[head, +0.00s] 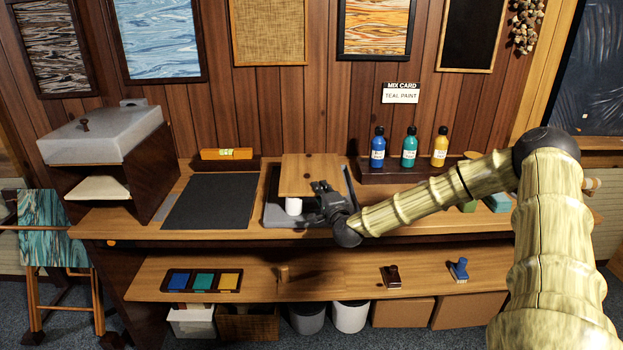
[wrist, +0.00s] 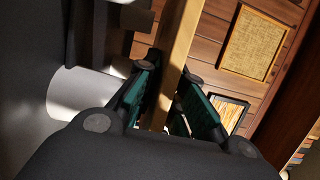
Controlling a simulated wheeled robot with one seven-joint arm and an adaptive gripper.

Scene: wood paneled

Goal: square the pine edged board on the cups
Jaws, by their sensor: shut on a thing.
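The pine edged board (head: 312,172) is a light brown panel above the grey tray (head: 275,212) on the bench. In the wrist view its pale edge (wrist: 182,42) runs between my fingers. A white cup (head: 293,206) stands under the board's front left part; a white cylinder in the wrist view (wrist: 75,95) appears to be the same cup. Other cups are hidden by the board and my gripper. My gripper (head: 322,188) is shut on the board's front edge, right of the white cup; it also shows in the wrist view (wrist: 170,78). I cannot tell whether board and cup touch.
A dark mat (head: 212,200) lies left of the tray, with a spirit level (head: 226,154) behind it. Blue (head: 377,148), teal (head: 409,148) and yellow (head: 440,148) bottles stand on a rack at right. A dark cabinet (head: 105,160) stands at the left end.

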